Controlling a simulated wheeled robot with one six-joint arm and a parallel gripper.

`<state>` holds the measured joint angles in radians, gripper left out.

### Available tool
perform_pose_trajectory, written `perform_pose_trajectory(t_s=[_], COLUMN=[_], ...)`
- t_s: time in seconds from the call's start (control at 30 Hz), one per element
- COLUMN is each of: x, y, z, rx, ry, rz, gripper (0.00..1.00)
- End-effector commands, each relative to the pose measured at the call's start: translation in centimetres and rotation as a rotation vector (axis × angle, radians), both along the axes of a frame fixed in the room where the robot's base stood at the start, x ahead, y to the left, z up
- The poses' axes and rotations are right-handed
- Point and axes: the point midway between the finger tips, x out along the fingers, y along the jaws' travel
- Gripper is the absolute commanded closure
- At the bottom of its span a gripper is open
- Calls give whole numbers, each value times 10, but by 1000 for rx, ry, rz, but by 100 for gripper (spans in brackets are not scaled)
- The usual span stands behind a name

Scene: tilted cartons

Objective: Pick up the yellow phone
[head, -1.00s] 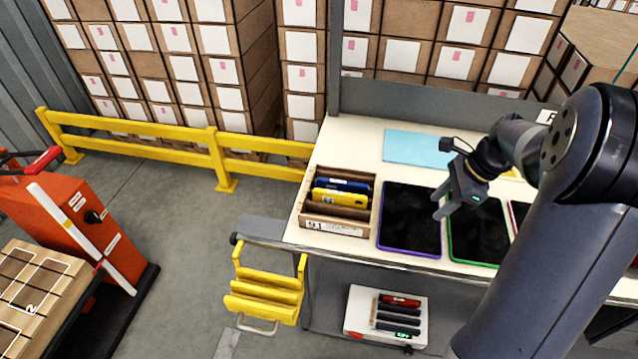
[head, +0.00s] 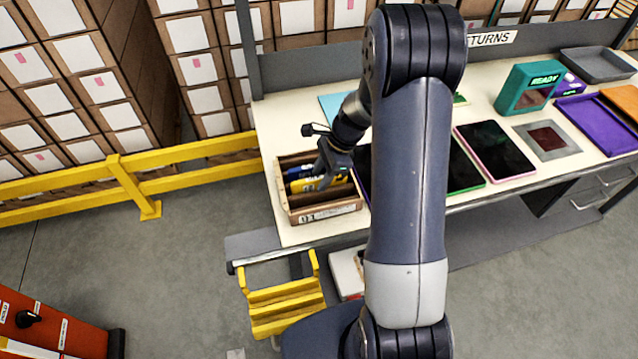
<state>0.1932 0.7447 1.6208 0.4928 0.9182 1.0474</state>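The yellow phone (head: 301,186) stands in a slot of the brown divided carton (head: 324,214) at the left end of the bench. A blue phone (head: 293,171) stands in the slot behind it. My gripper (head: 320,184) reaches down over the carton, with its fingers at the right part of the yellow phone and hiding some of it. I cannot tell whether the fingers touch the phone or how far apart they are.
Tablets, one with a pink edge (head: 494,150), lie right of the carton, partly behind my arm. A teal READY box (head: 528,87) and purple tray (head: 597,125) are farther right. A yellow step (head: 285,300) stands below the bench's left front. A grey upright (head: 247,50) rises behind.

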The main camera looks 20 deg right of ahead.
Motion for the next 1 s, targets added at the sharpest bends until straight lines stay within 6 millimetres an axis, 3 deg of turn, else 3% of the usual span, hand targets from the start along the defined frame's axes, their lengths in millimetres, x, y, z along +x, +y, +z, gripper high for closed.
perform_pose_trajectory(t_s=[0.23,0.7,1.0], x=[0,0,1], y=[1,1,0], z=[-2,-1,0], rx=[-1,0,0], ry=[-1,-1,-2], rz=[0,1,0], gripper=[62,100,100])
